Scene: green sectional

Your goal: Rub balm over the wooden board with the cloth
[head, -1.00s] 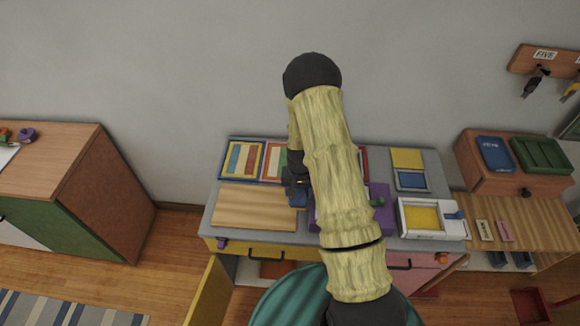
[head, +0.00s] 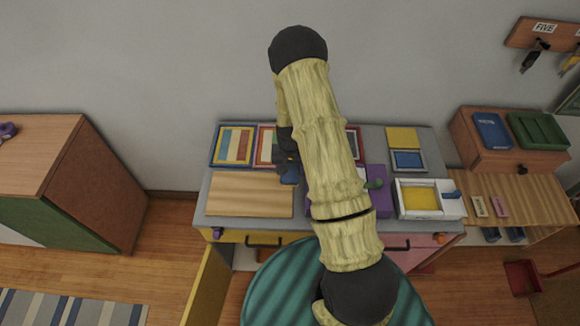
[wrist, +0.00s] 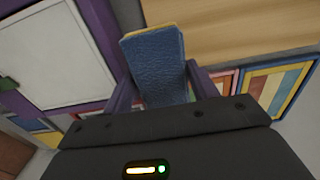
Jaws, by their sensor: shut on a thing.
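The wooden board (head: 245,196) lies flat on the left of the grey worktop; it also fills the top right of the wrist view (wrist: 250,25). My gripper (wrist: 155,85) is shut on a blue textured block-like piece with a yellowish edge, which looks like the cloth (wrist: 157,65). In the head view the cloth (head: 289,177) shows at the board's back right corner, partly behind my arm. I cannot tell whether it touches the board. No balm is clearly identifiable.
A purple item (head: 375,203) with a pale panel is right of the board, partly hidden by my arm. A white tray (head: 403,211) with a yellow inside stands further right. Striped frames (head: 234,146) line the back. A teal round seat (head: 275,285) stands in front.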

